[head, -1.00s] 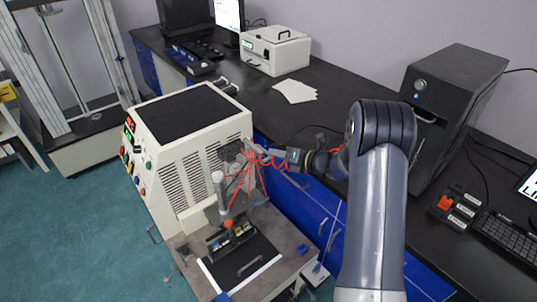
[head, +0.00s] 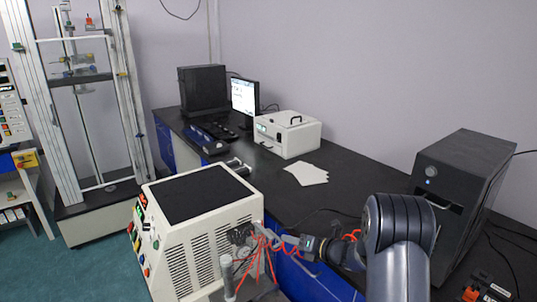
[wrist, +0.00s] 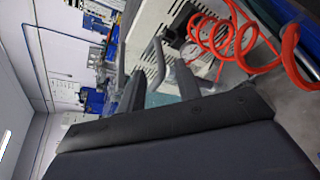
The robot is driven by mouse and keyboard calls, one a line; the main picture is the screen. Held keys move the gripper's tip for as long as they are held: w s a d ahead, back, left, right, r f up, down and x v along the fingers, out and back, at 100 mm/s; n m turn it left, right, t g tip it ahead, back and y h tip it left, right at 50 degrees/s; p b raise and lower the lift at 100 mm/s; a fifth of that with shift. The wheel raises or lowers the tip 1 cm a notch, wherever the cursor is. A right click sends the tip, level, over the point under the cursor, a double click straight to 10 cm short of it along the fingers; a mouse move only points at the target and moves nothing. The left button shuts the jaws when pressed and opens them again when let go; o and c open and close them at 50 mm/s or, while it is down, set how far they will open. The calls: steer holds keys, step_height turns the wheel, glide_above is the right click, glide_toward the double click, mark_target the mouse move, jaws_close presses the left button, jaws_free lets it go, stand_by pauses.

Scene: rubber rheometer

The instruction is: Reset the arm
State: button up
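My arm reaches in from the lower right of the head view, bends at its dark elbow and extends left. My gripper (head: 300,246) is beside the right side of the white rheometer machine (head: 205,235), small and partly tangled visually with red coiled hoses (head: 262,246). In the wrist view, two dark fingers stand apart with nothing between them (wrist: 158,84). Beyond them are the machine's slotted white panel (wrist: 150,28) and a grey bent handle or post (wrist: 152,58). I cannot tell whether the hoses touch the gripper.
A black bench (head: 345,172) runs behind, with a white box (head: 287,136), white papers (head: 307,174), a monitor (head: 245,97) and a black tower (head: 462,190) close to my arm. A tall metal frame (head: 75,110) stands at left. Teal floor (head: 85,265) is open at lower left.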

mark_target(275, 235)
steer(key=p+x, duration=0.1)
steer(key=x, duration=0.6)
steer(key=shift+w+a, duration=0.15)
steer(key=shift+a, duration=0.05)
